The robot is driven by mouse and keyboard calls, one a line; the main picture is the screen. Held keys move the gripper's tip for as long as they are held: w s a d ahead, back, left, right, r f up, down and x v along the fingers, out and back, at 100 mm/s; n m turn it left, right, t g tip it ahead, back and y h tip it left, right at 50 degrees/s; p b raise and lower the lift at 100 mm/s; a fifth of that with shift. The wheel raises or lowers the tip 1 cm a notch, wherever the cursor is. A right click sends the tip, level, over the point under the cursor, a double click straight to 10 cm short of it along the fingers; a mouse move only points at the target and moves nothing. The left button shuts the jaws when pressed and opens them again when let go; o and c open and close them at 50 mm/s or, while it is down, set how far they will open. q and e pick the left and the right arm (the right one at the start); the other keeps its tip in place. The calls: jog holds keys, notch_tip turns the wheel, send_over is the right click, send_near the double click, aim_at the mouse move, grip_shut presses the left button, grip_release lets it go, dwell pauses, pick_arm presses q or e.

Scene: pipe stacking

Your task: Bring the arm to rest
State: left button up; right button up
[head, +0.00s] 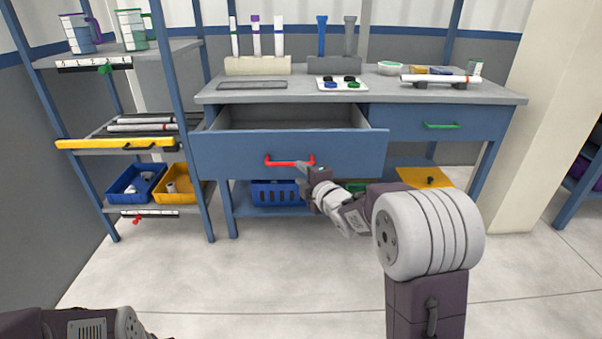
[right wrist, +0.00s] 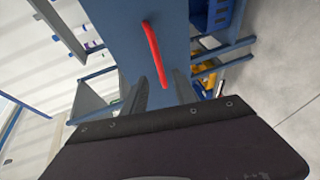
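The left drawer (head: 285,155) of the blue workbench is pulled open, and its inside looks empty. Its red handle (head: 288,162) is on the drawer front; it also shows in the right wrist view (right wrist: 151,48). My right gripper (head: 304,167) is at the right end of this handle. In the right wrist view its two fingers (right wrist: 160,80) stand apart, with the handle's near end close to the gap between them. I cannot tell whether they touch it. My left arm (head: 75,324) shows only at the bottom left corner; its gripper is out of view.
The workbench top (head: 380,95) bears tube racks, a tray with caps and a white pipe (head: 440,79) on supports. A shelf (head: 135,142) at left holds jugs, pipes, a blue bin (head: 128,187) and a yellow bin (head: 174,190). The floor (head: 240,280) in front is clear.

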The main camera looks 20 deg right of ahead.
jog(key=s+a+r+p, duration=0.3)
jog(key=a+r+p, duration=0.2)
jog(key=p, duration=0.1)
jog(key=s+d+f+m+g+h, duration=0.1)
jog(key=s+f+m+g, duration=0.45)
jog(key=s, duration=0.45)
jog(key=s+f+m+g+p, duration=0.1)
jog(key=s+f+m+g, duration=0.3)
jog(key=s+f+m, duration=0.4)
jog(key=s+d+f+m+g+h, duration=0.1)
jog(key=s+f+m+g, duration=0.45)
jog(key=s, duration=0.55)
notch_tip(320, 180, up, 37)
jog(key=p, duration=3.7)
jog(key=shift+w+a+r+p, duration=0.15)
jog(key=shift+a+p, duration=0.05)
jog(key=shift+p, duration=0.1)
